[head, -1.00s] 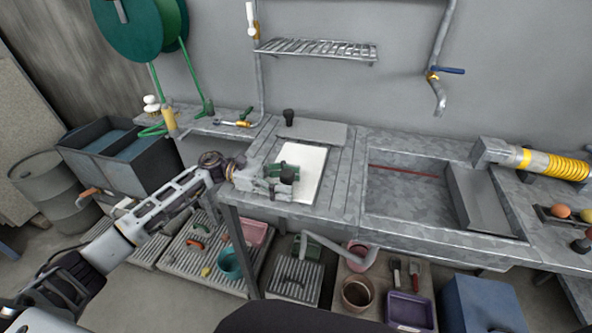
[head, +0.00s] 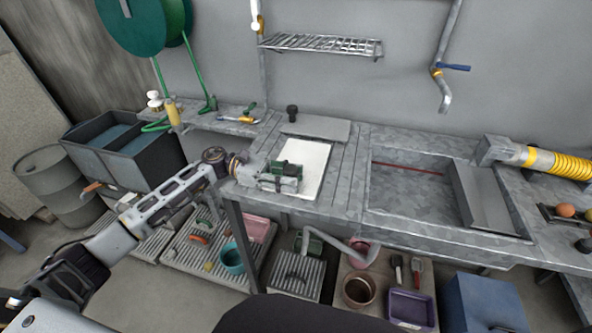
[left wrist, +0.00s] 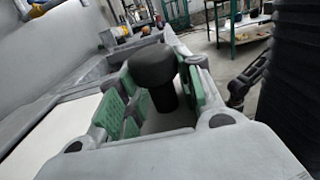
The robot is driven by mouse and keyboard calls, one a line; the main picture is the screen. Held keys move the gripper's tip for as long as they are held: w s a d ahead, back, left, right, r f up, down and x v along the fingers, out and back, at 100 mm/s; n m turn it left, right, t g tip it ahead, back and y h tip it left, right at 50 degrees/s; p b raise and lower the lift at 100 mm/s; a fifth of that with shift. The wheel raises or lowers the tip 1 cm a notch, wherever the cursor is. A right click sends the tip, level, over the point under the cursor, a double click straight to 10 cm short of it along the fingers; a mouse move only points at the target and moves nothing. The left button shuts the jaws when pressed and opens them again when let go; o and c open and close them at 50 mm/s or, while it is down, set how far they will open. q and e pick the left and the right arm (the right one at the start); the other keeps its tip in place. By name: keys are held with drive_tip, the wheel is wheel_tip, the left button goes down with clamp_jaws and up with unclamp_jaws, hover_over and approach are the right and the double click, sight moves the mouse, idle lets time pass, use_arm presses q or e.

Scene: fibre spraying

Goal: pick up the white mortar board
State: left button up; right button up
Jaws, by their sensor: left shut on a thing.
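The white mortar board (head: 313,160) lies flat on the grey bench, and its pale surface also shows at the lower left of the left wrist view (left wrist: 55,140). My left gripper (head: 290,178) is at the board's left front edge. In the left wrist view, its green-padded fingers (left wrist: 160,100) are shut on a black round-topped knob (left wrist: 153,66). The knob's foot is hidden, so I cannot tell how it joins the board. In the head view the gripper hides the board's near left corner. My right gripper is out of view.
A grey slab (head: 322,130) lies behind the board, with another black knob (head: 292,112) beside it. A sink basin (head: 415,195) is to the right. A wire rack (head: 320,45) hangs on the wall above. Trays and tubs fill the space below.

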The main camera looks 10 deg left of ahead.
use_arm(q)
drive_tip(key=shift+r, duration=0.1)
drive_tip(key=shift+r, duration=0.8)
wheel_tip(320, 180, up, 8)
drive_tip(key=shift+r, duration=0.2)
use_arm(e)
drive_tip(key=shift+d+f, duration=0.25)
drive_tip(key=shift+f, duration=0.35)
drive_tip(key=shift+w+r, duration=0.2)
